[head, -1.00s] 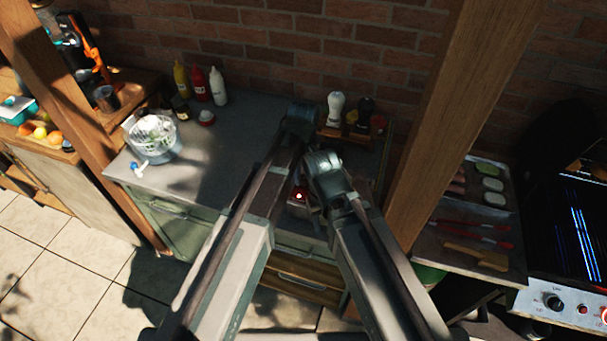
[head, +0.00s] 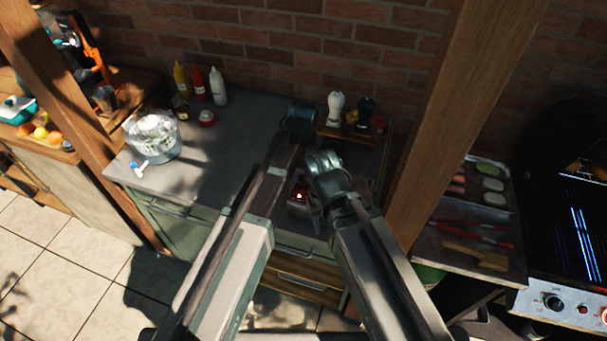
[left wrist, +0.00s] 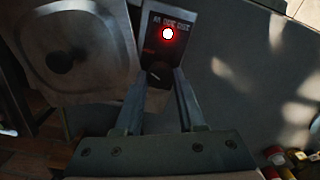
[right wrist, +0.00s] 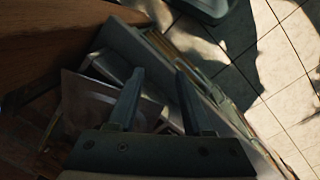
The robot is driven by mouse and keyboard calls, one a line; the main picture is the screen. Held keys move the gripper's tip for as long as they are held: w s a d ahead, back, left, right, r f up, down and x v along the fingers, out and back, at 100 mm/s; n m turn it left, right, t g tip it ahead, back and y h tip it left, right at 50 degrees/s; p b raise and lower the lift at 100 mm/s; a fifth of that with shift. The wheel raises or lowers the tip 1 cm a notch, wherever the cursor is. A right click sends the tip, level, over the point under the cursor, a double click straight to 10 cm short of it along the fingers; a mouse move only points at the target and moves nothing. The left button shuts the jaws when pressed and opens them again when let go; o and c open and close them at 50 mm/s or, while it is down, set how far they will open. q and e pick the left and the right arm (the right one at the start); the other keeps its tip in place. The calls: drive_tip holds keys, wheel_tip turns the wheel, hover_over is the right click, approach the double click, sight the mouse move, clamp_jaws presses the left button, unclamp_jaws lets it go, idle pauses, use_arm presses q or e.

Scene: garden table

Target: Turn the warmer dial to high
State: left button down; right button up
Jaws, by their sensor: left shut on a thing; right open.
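The warmer's control panel (left wrist: 182,24) shows in the left wrist view, with a lit red lamp (left wrist: 167,33) and lettering too blurred to read. My left gripper (left wrist: 154,76) is shut on the small dark dial (left wrist: 153,75) below the lamp. The dial's pointer setting cannot be read. A metal lid with a black knob (left wrist: 60,62) lies beside the panel. In the head view the lamp (head: 299,196) glows between my arms, and my arms hide most of the warmer. My right gripper (right wrist: 160,73) is open and empty above the counter's front edge.
A clear bowl (head: 153,138) and several sauce bottles (head: 218,87) stand on the grey counter (head: 232,130) at left. A wooden post (head: 445,110) rises close right of my right arm, with a food tray (head: 435,262) beyond.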

sight(304, 178)
idle(0.5)
use_arm(q)
drive_tip(key=c, duration=0.5)
unclamp_jaws()
drive_tip(key=shift+r, duration=0.15)
wheel_tip(304, 178, up, 14)
drive_tip(key=p, duration=1.3)
drive_tip(key=shift+f+p, duration=0.25)
drive_tip(key=shift+p, duration=0.15)
